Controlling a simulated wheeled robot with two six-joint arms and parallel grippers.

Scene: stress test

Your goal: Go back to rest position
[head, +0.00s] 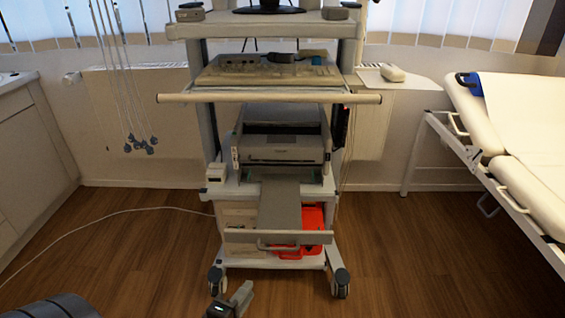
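My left gripper (243,291) shows small at the bottom of the head view, left of centre, in front of the cart's lower end. Only a dark grey body and a lighter tip are visible, and I cannot tell whether its fingers are apart. No object can be made out in it. My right gripper is not in view.
A wheeled medical cart (270,97) stands ahead, holding a printer (284,143) and a red item (312,222) low down. An examination couch (540,185) is at right, cabinets (30,150) at left. Cables (122,80) hang left of the cart.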

